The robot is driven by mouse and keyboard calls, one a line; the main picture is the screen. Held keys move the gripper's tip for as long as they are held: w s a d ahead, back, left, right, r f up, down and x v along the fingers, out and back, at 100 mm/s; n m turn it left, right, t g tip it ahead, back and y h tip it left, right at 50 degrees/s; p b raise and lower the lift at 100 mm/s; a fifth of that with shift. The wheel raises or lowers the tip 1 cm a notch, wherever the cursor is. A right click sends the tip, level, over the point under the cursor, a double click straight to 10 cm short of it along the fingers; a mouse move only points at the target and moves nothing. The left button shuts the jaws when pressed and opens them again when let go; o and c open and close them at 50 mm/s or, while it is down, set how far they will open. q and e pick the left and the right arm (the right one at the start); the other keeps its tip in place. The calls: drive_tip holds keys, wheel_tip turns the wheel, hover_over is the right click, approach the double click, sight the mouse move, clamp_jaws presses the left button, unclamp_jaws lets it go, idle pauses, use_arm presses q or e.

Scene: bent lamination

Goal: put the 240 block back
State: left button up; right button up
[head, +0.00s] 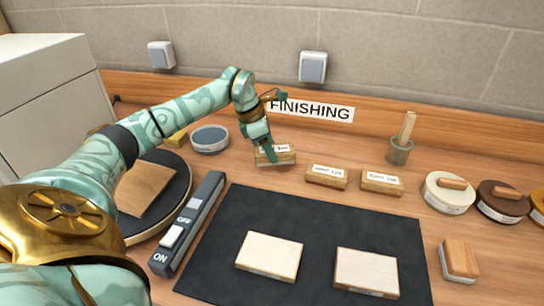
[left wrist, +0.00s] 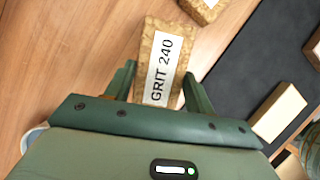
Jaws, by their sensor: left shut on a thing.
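The 240 block (head: 284,156) is a cork-coloured block with a white label on top. It is at the back of the bench, left of two similar labelled blocks. The left wrist view shows it as a block (left wrist: 165,49) labelled GRIT 240. My left gripper (head: 270,151) reaches down onto it from above; in the left wrist view its two green fingers (left wrist: 158,88) sit on either side of the block, shut on it. Whether the block touches the bench cannot be told for sure. My right gripper is not in view.
Two labelled grit blocks (head: 326,176) and (head: 382,182) stand to the right. A black mat (head: 318,224) holds two pale wood pieces (head: 270,256). A switch box (head: 188,222), a round sander disc (head: 176,172), a grey dish (head: 209,138), a brush pot (head: 400,151) and round tins (head: 448,193) surround it.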

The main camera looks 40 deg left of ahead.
use_arm(q)
drive_tip(key=shift+w+a+f, duration=0.25)
drive_tip(key=shift+w+f, duration=0.1)
drive_tip(key=shift+f, duration=0.25)
wheel_tip(320, 180, down, 3)
drive_tip(key=shift+b, duration=0.55)
drive_tip(key=shift+r, duration=0.1)
drive_tip(key=o, duration=0.9)
